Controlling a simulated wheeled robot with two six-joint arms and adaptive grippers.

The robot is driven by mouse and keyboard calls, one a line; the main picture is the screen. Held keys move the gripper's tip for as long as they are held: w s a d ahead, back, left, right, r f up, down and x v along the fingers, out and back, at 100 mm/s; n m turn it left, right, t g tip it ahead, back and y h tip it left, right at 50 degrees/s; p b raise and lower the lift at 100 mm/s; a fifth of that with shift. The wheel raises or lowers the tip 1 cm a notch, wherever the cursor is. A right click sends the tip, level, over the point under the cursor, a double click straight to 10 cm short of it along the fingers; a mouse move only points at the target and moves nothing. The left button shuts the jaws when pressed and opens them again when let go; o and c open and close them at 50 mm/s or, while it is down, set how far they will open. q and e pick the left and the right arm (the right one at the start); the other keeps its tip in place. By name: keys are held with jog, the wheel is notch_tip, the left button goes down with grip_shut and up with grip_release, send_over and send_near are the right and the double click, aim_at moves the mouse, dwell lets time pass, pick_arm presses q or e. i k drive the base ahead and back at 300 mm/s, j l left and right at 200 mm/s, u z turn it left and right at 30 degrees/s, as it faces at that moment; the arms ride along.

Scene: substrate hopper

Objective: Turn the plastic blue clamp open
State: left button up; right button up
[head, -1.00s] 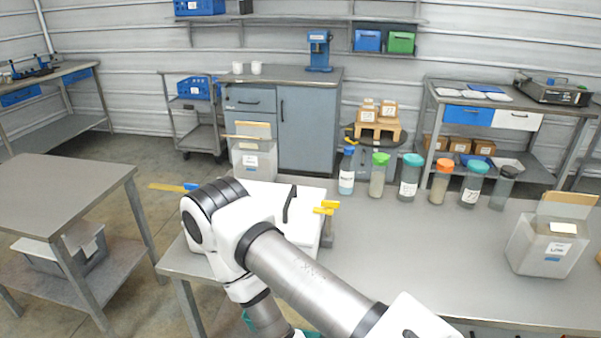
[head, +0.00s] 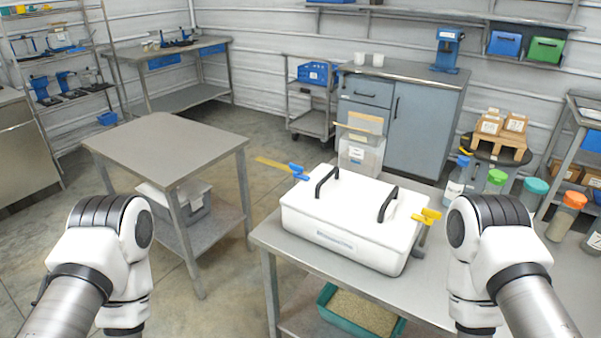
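A white hopper box (head: 335,240) with two black handles on its lid stands on the grey bench. The blue clamp (head: 299,172) is at the box's left side, by a yellow strip (head: 272,163) that points out to the left. A yellow clamp (head: 426,216) is at the box's right side. My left arm comes in at the lower left and my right arm at the lower right, both apart from the box. Neither gripper's fingers show in the head view.
A teal tray of granules (head: 325,296) is on the shelf under the bench. A grey side table (head: 165,143) stands to the left, its top clear. Several lidded bottles (head: 494,182) stand behind my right arm. A lidded container (head: 378,157) is behind the box.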

aim_at(297, 169)
jog(key=i+j+z, duration=0.15)
jog(key=z, duration=0.25)
jog(key=i+j+z, duration=0.2)
jog(key=i+z, duration=0.25)
jog(key=k, duration=0.1)
